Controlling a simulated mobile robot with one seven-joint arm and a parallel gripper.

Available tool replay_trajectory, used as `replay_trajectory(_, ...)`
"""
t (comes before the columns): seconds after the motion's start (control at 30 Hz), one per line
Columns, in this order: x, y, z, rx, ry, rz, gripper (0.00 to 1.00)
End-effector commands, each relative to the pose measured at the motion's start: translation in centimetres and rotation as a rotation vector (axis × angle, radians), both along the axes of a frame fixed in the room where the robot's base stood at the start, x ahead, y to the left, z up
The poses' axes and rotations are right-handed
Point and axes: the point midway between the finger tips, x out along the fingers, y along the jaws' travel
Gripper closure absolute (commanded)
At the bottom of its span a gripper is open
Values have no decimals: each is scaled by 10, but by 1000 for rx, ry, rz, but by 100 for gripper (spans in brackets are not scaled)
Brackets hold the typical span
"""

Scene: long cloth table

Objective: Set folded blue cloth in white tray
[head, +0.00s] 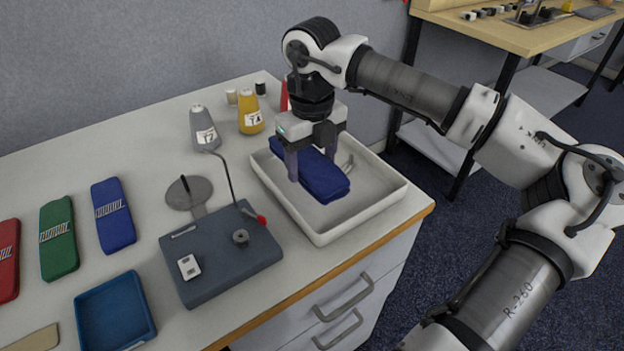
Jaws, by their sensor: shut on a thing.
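The folded blue cloth (325,180) is a dark blue bundle inside the outline of the white tray (322,236). The tray is shallow and stands at the right end of the table. My gripper (312,168) points down over the tray and is shut on the cloth, one finger on each side. The cloth's near end sticks out past the fingers. I cannot tell whether its underside touches the tray floor.
A grey device (220,258) with a thin upright rod stands left of the tray. Grey (203,130) and yellow (249,112) bottles stand behind it. Red, green and blue (113,215) flat pieces and a blue tray (115,312) lie further left. The table's front edge is close to the white tray.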

Motion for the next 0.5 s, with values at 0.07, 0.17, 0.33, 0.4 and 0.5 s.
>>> replay_trajectory(0.07,0,-1,-9,-1,1,-1,62)
replay_trajectory(0.17,0,0,-14,-1,-1,-2,62)
replay_trajectory(0.33,0,0,-33,1,2,-1,62)
replay_trajectory(0.4,0,0,-45,0,2,-2,62)
replay_trajectory(0.5,0,0,-54,0,0,-1,62)
